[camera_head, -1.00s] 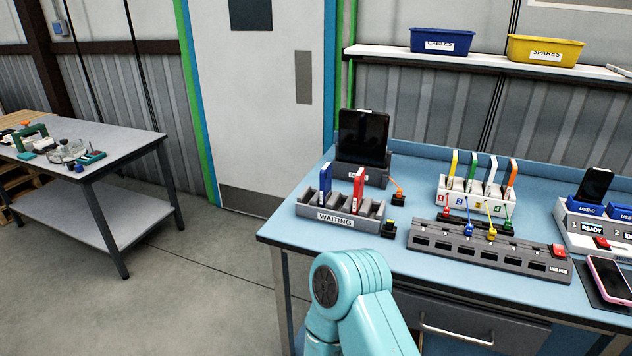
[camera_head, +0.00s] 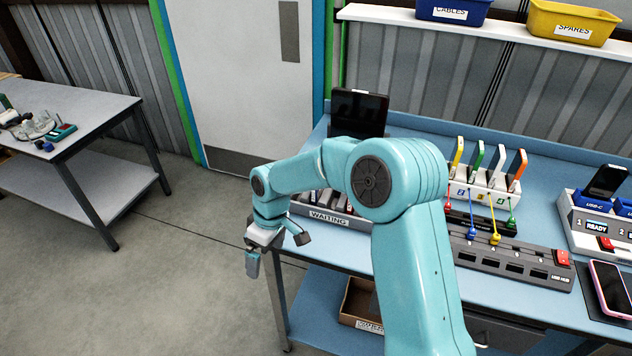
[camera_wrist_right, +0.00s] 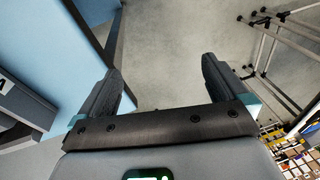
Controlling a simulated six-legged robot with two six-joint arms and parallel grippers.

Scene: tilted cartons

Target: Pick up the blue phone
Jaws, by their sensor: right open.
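The grey rack labelled WAITING (camera_head: 347,219) stands near the left front edge of the blue workbench. My right arm covers most of it in the head view, and the blue phone in it is hidden behind the arm. My right gripper (camera_head: 277,250) is left of the rack, by the bench's left front corner. In the right wrist view the gripper (camera_wrist_right: 160,88) is open and empty, with bare floor between its fingers. My left gripper is not in view.
A black tablet (camera_head: 360,111) stands behind the rack. To the right are a rack of upright coloured slabs (camera_head: 472,193), a grey USB hub (camera_head: 512,262) and a pink-edged phone (camera_head: 608,284). A cardboard box (camera_head: 358,306) sits below the bench.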

